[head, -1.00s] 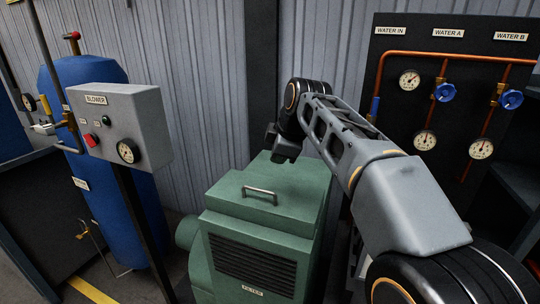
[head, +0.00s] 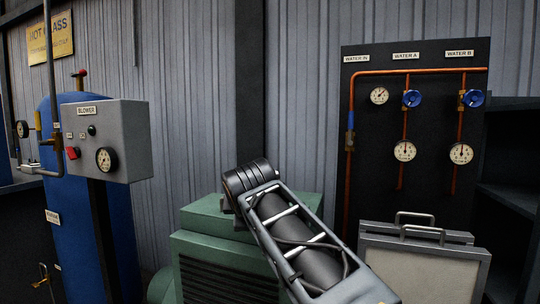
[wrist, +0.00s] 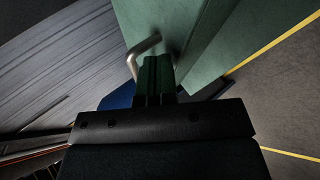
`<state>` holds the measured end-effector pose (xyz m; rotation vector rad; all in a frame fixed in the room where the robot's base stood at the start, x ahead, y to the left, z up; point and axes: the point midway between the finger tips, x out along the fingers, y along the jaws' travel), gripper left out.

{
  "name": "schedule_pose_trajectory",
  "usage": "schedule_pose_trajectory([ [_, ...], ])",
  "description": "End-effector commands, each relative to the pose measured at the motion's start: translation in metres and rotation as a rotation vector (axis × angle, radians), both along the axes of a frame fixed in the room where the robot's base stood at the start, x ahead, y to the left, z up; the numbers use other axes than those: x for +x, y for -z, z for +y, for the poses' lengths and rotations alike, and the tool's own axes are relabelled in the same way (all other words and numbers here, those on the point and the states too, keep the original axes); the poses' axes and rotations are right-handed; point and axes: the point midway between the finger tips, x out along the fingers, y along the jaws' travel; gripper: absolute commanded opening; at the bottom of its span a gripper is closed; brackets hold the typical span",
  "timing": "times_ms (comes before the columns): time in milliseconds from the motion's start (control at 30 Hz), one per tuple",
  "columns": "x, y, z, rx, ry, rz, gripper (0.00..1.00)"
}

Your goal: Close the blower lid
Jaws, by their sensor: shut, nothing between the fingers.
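The green blower (head: 225,270) stands low in the middle of the head view, and its lid (head: 205,217) is partly covered by my arm. I cannot tell whether the lid is fully down. In the wrist view, the lid (wrist: 150,18) fills the top middle, with its metal handle (wrist: 142,52) near my fingertips. My gripper (wrist: 156,62) is shut and empty, just right of the handle; I cannot tell whether it touches. The head view does not show the fingers.
A grey BLOWER control box (head: 108,138) and a blue tank (head: 75,230) stand at left. The dark water panel (head: 420,150) with gauges and blue valves hangs at right. Grey plates with handles (head: 425,265) stand below it. A corrugated wall (head: 200,110) is behind.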

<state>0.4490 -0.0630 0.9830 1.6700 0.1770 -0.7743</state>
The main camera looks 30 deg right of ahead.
Motion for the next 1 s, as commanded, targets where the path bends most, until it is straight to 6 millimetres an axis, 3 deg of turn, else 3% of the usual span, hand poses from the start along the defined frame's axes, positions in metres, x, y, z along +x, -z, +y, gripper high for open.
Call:
schedule_pose_trajectory([
  [667,-0.001,0.016,0.001,0.006,0.002,0.014,0.0],
  [1000,-0.013,0.006,0.01,0.007,-0.001,0.01,0.0],
])
